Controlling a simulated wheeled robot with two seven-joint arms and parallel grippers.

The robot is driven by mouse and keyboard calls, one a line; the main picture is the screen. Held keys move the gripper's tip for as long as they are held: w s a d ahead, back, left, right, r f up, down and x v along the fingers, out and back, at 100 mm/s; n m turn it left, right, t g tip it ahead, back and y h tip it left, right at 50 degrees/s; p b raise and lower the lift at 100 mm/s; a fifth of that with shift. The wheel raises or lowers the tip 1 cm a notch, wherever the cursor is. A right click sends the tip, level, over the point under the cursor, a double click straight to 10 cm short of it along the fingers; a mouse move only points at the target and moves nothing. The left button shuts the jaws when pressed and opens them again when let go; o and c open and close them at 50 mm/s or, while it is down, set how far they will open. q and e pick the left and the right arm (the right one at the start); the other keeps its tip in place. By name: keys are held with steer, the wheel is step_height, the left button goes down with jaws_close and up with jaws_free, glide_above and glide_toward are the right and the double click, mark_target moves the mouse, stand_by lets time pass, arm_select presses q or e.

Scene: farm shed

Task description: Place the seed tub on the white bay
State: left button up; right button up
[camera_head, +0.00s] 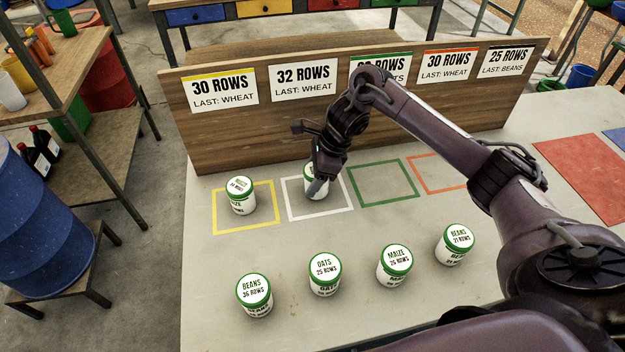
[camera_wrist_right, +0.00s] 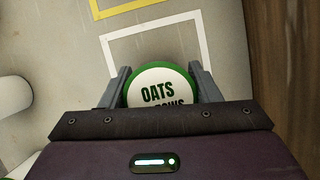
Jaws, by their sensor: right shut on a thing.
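The seed tub (camera_head: 309,183) is white with a green-rimmed lid. It stands in the white bay (camera_head: 294,214), toward the bay's far right part, and is partly hidden by my right gripper (camera_head: 316,186). In the right wrist view the tub's lid (camera_wrist_right: 160,88) reads OATS, with the line below partly covered. The two fingers of my right gripper (camera_wrist_right: 160,85) close on its sides. The white bay outline (camera_wrist_right: 152,44) shows around the tub there. My left gripper is in neither view.
A maize-style tub (camera_head: 241,197) stands in the yellow bay (camera_head: 226,231). Green (camera_head: 384,203) and orange (camera_head: 426,189) bays look empty. Tubs of beans (camera_head: 254,295), oats (camera_head: 325,275), maize (camera_head: 394,265) and more beans (camera_head: 455,245) stand in front. A sign board (camera_head: 220,140) rises behind.

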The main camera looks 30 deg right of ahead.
steer(key=shift+f, duration=0.4)
steer(key=shift+f, duration=0.1)
steer(key=o, duration=1.1)
steer(key=shift+c, duration=0.2)
